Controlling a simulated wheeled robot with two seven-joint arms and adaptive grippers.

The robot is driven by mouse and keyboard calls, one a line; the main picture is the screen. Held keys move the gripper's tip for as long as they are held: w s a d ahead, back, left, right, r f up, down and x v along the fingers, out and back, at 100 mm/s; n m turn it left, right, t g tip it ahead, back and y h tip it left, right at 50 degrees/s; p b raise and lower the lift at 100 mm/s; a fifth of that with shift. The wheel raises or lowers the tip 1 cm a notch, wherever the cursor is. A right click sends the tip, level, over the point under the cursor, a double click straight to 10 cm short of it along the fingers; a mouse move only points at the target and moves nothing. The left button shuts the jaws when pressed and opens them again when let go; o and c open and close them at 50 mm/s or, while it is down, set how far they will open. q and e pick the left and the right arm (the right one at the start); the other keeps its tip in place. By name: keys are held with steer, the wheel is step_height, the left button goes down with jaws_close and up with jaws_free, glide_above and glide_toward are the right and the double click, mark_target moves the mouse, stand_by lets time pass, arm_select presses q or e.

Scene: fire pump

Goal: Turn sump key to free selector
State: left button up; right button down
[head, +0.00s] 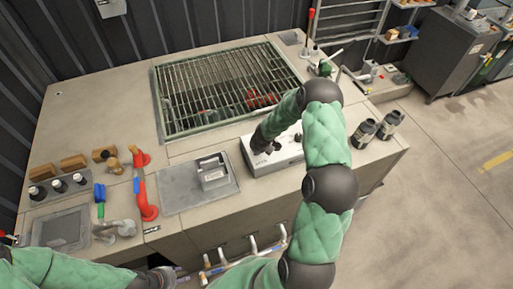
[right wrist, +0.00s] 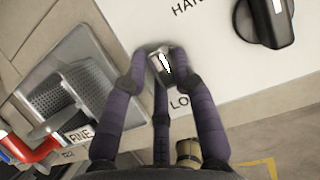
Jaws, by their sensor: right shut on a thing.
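A white panel box (head: 262,163) stands at the front of the bench, and its pale face fills the top of the right wrist view (right wrist: 140,18). My right gripper (head: 268,147) is over this panel. In the right wrist view its purple fingers (right wrist: 158,72) are shut around a small metallic key (right wrist: 160,62) on the panel, above partly hidden lettering "LO". A black selector knob (right wrist: 265,20) with a white mark is up and right of the key, apart from the fingers. My left gripper (head: 160,279) is low at the front edge, its fingers too unclear to judge.
A green-framed grate (head: 225,90) covers a pit behind the panel. A metal tray (head: 180,197) and a red pipe (head: 146,200) lie to the left. Two dark bottles (head: 365,132) stand at the right edge. White pipes (head: 225,258) run along the bench front.

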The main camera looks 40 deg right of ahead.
steer(key=shift+w+r, duration=0.1)
steer(key=c, duration=1)
jaws_free()
steer(key=v, duration=1.2)
